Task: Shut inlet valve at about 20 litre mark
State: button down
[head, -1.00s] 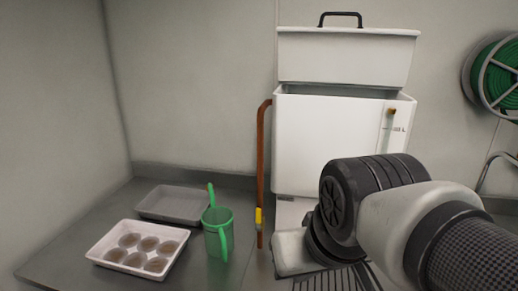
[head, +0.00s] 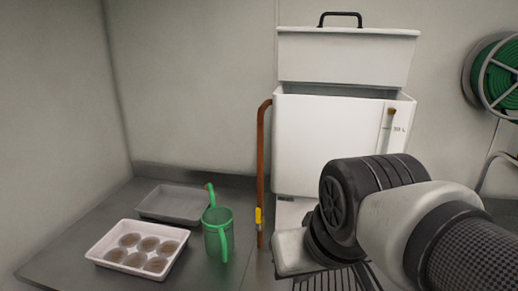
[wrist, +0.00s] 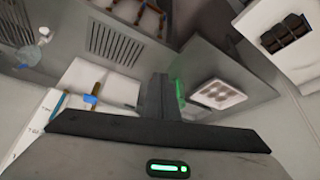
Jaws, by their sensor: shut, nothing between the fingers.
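The white tank (head: 325,140) stands against the back wall with its lid (head: 347,56) raised. A clear gauge strip (head: 386,135) runs down its front right, with a brown cap on top and a litre mark beside it; its digits are too small to read surely. A copper pipe (head: 261,150) runs down the tank's left side with a yellow handle (head: 258,217) low on it. In the wrist view a copper fitting with a blue handle (wrist: 91,99) sits by the tank. My gripper (wrist: 160,90) is shut and empty, apart from that handle. My arm hides the tank's lower front.
A green jug (head: 218,235) stands on the bench left of the pipe. A white tray (head: 178,237) with several round brown plugs and a grey tray (head: 144,206) lie further left. A green hose reel (head: 495,75) hangs at the right.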

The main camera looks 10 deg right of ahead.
dwell(0.4)
jog(key=w+d+f+n+g+h+b, duration=0.1)
jog(key=w+d+f+g+h+b, duration=0.25)
jog(key=w+d+f, duration=0.35)
jog(key=n+t+h+b, duration=0.7)
jog(key=n+t+b, duration=0.15)
jog(key=t, duration=0.35)
send_near(258, 220)
jog(key=a+r, duration=0.2)
jog(key=a, duration=0.5)
jog(key=w+d+p, duration=0.1)
jog(key=w+d, duration=0.6)
jog(key=d, duration=0.2)
jog(key=shift+f+n, duration=0.35)
jog(key=shift+n, duration=0.1)
jog(key=shift+w+d+f+b, duration=0.15)
jog(key=shift+d+b, duration=0.05)
jog(key=shift+b, duration=0.2)
